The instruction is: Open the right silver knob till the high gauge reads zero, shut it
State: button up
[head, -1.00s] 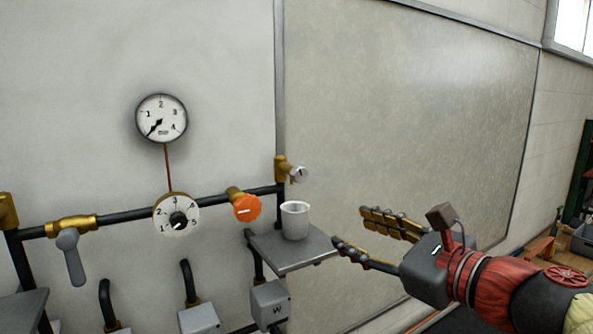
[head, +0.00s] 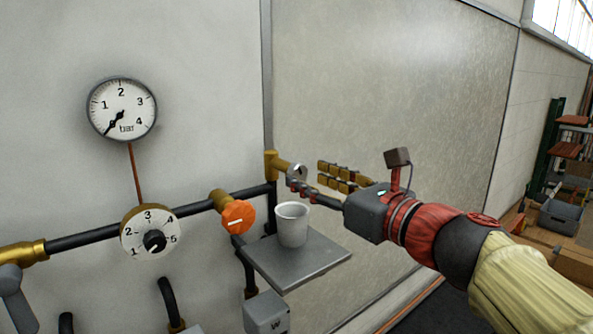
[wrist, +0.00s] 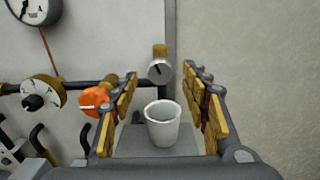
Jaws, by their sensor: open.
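The right silver knob (head: 297,173) sits on a brass valve at the right end of the dark pipe; it also shows in the wrist view (wrist: 159,70) with a dark pointer line. My gripper (head: 312,183) is open. In the wrist view its fingers (wrist: 161,95) stand left and right of the knob, apart from it. In the head view the fingertips reach close to the knob and partly overlap it. The high gauge (head: 122,108) is a round white dial marked in bar; its needle points to the lower left, below 1, near the bottom of the scale.
A white cup (head: 292,225) stands on a grey shelf (head: 300,262) below the knob. An orange knob (head: 237,217) and a numbered dial (head: 148,232) sit on the pipe to the left. A grey lever (head: 14,298) is at far left. The wall panel right is bare.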

aim_at(301, 175)
jog(key=x, duration=0.4)
jog(key=shift+w+a+f, duration=0.1)
jog(key=shift+w+a, duration=0.1)
jog(key=shift+w, duration=0.1)
jog(key=shift+w+a, duration=0.1)
jog(key=shift+c, duration=0.7)
jog(key=c, duration=1)
